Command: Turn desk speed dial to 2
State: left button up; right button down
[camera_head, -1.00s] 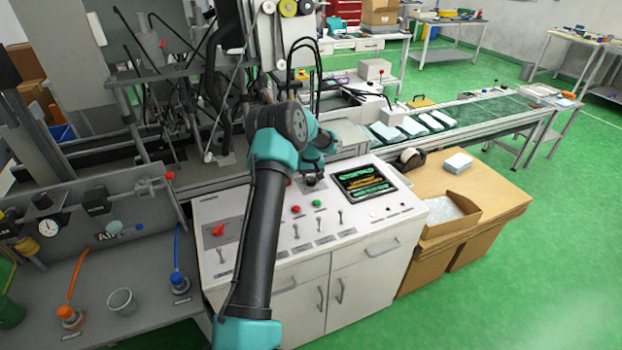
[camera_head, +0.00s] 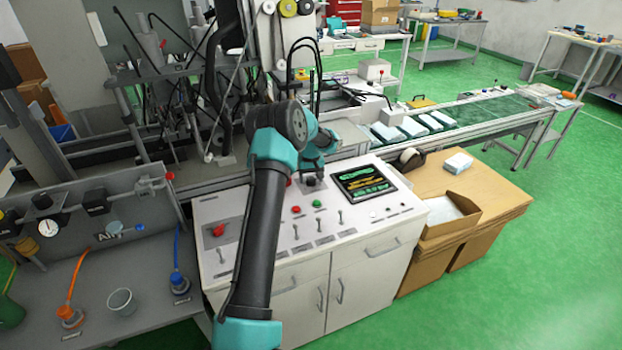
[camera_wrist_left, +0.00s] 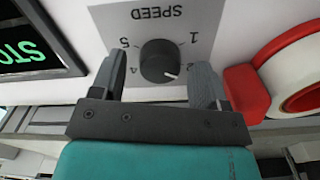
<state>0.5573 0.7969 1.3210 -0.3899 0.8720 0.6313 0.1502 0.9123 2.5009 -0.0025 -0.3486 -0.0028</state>
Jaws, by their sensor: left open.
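The black round speed dial (camera_wrist_left: 159,60) sits on a grey plate marked SPEED, which appears upside down in the left wrist view. Its white pointer mark faces lower right, toward a numeral partly hidden by the right-hand finger; 1, 4 and 5 are readable. My left gripper (camera_wrist_left: 158,70) is open, with one finger on each side of the dial. I cannot tell whether either finger touches it. In the head view my left gripper (camera_head: 312,181) is over the back of the white control desk (camera_head: 265,262), largely covering the dial. My right gripper is not in view.
A lit screen (camera_head: 364,183) lies right of the gripper. A red part (camera_wrist_left: 246,92) and a white ring (camera_wrist_left: 296,75) are close beside the right-hand finger. Red button (camera_head: 296,209), green button (camera_head: 317,203) and several toggle switches occupy the desk front.

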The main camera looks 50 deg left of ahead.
aim_at(311, 179)
pick_arm(q)
notch_tip(311, 179, up, 17)
dwell(0.5)
dwell(0.4)
